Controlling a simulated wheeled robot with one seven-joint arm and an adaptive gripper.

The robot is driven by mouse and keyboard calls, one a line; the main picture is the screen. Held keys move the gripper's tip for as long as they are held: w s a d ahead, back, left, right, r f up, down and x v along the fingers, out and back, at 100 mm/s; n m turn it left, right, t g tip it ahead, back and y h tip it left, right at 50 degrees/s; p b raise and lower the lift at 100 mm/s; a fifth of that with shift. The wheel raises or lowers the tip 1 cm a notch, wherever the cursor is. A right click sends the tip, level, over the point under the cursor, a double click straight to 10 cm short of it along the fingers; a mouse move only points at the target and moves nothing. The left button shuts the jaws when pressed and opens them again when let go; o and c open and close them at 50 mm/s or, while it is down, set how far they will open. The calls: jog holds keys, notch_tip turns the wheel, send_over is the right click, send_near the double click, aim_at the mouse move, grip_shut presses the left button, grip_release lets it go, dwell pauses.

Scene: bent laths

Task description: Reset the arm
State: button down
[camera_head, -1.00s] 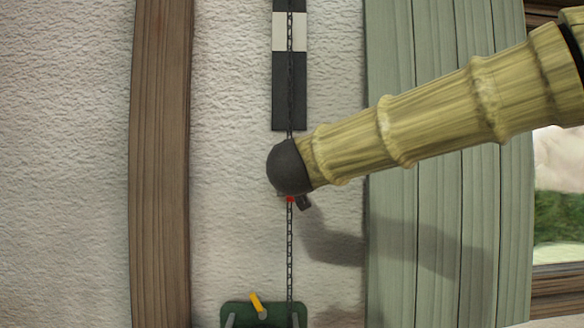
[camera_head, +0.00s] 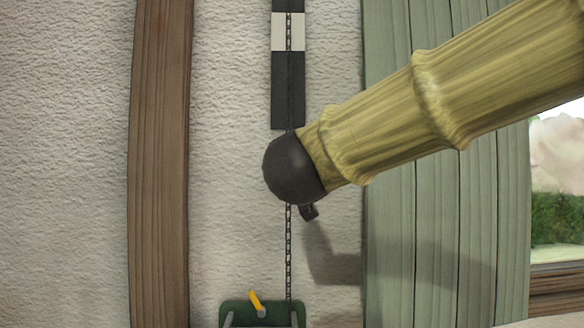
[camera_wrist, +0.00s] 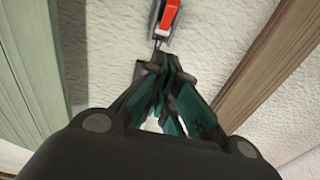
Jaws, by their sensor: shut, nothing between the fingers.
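My gripper (camera_wrist: 160,75) shows in the wrist view with its dark, teal-lined fingers drawn together at the tips and nothing between them. A red piece on a grey holder (camera_wrist: 168,20) lies just beyond the fingertips, apart from them as far as I can tell. In the head view my bamboo-like arm comes in from the right and its black rounded end covers part of a hanging chain (camera_head: 289,245). The gripper's fingers are mostly hidden there, with only a small dark part showing below the black end.
A black and white strip (camera_head: 288,90) runs down the wall behind the chain. A green plate with a yellow lever (camera_head: 257,302) sits at the bottom. A brown wooden post (camera_head: 160,160) stands left, a pale green shutter (camera_head: 390,230) and a window right.

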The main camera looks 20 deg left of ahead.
jog(key=shift+s+d+f, duration=0.2)
jog(key=shift+s, duration=0.15)
dwell(0.3)
